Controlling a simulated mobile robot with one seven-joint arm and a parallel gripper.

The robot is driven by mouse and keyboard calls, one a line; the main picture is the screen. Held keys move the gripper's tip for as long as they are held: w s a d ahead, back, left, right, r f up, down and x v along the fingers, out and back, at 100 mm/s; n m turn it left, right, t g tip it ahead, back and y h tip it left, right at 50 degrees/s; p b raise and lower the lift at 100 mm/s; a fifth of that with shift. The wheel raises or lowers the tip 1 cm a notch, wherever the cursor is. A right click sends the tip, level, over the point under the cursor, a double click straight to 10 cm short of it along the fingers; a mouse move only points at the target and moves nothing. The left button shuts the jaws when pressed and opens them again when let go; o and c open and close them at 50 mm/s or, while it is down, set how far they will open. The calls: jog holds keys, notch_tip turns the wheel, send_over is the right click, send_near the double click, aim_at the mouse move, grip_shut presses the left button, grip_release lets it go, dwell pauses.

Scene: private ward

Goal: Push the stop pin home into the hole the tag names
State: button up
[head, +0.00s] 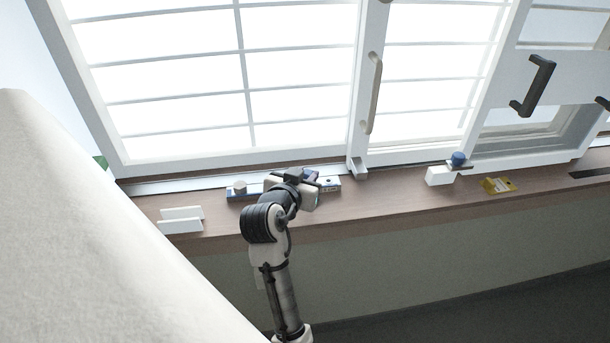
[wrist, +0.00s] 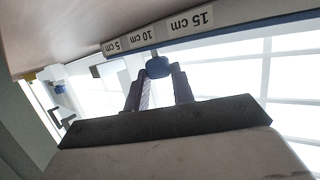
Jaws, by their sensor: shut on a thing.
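The knob is close to a blue-edged strip with white labels (wrist: 155,33) reading 5, 10 and 15 cm, upside down in the wrist view. I cannot tell whether the pin is in a hole, and no hole shows clearly. In the head view my gripper (head: 308,179) is over the blue strip (head: 236,198) on the window sill, hiding its middle. I can read no tag naming a hole.
A white block with a blue knob (head: 459,159) and a yellow piece (head: 498,186) stand right on the sill (head: 390,201). A white two-plate stand (head: 181,219) is at left. A sliding window with a long handle (head: 374,92) rises behind. A pale surface (head: 90,240) fills the lower left.

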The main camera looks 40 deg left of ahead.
jog(key=shift+f, duration=0.15)
jog(key=shift+f+b, duration=0.5)
jog(key=shift+f, duration=0.05)
jog(key=shift+s+f, duration=0.1)
jog(key=shift+f, duration=0.15)
dwell(0.5)
jog(key=o, duration=1)
jog(key=shift+o, duration=0.2)
jog(key=s+d+r+p, duration=0.1)
jog(key=s+d+r, duration=0.1)
jog(key=s+r, duration=0.2)
jog(key=s+d+r+p, duration=0.2)
jog(key=s+r, duration=0.3)
jog(key=s, duration=0.3)
jog(key=shift+s+d, duration=0.2)
jog(key=shift+d, duration=0.1)
